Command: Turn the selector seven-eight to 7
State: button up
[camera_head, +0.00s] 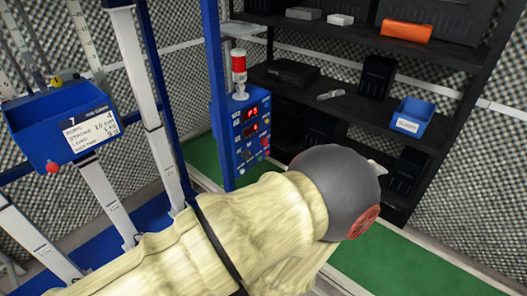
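A blue control panel (240,135) stands upright on a blue post near the middle, with red lit displays (250,113) on its face. Small knobs and buttons (247,154) sit on its lower part. They are too small for me to tell which is the selector seven-eight or where it points. My arm, in a cream sleeve with a dark rounded joint, crosses the lower middle in front of and to the right of the panel. My gripper cannot be made out; the arm's far end is hidden behind the dark joint.
A red-and-white signal lamp (239,75) stands on the panel's top. A blue box (62,122) with a label and red knob is at left. A black shelf (340,105) at right holds an orange box (405,30) and a blue bin (412,116). Green floor strips (415,262) are partly clear.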

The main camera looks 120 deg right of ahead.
aim_at(246, 154)
jog(key=z, duration=4.15)
